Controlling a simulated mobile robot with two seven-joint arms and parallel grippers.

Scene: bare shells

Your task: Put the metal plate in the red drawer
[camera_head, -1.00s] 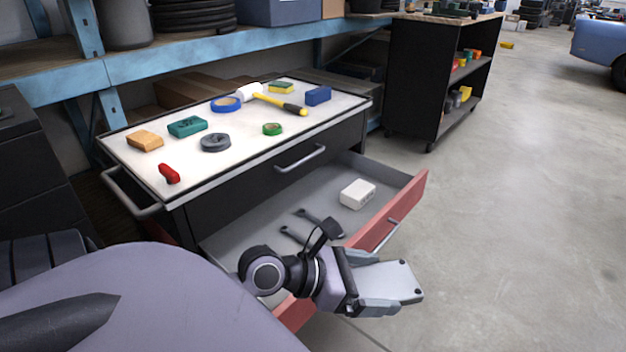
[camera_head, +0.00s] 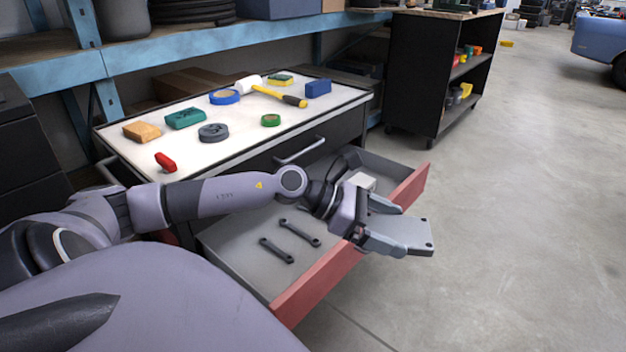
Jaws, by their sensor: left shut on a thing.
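My left gripper (camera_head: 385,228) is shut on the grey metal plate (camera_head: 410,234). It holds the plate above and just outside the front edge of the open red drawer (camera_head: 320,283). The plate is flat and rectangular with small dark holes, and its far end points right over the floor. The drawer is pulled out, with a red front and a grey inside. Two dark wrenches (camera_head: 298,232) lie in it. My right gripper is not in view.
The white cabinet top (camera_head: 235,150) above the drawer carries a yellow-handled hammer (camera_head: 280,96), tape rolls, blocks and a red item (camera_head: 165,162). A black shelf cart (camera_head: 420,75) stands behind. The floor (camera_head: 530,200) to the right is clear. The drawer's near part is free.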

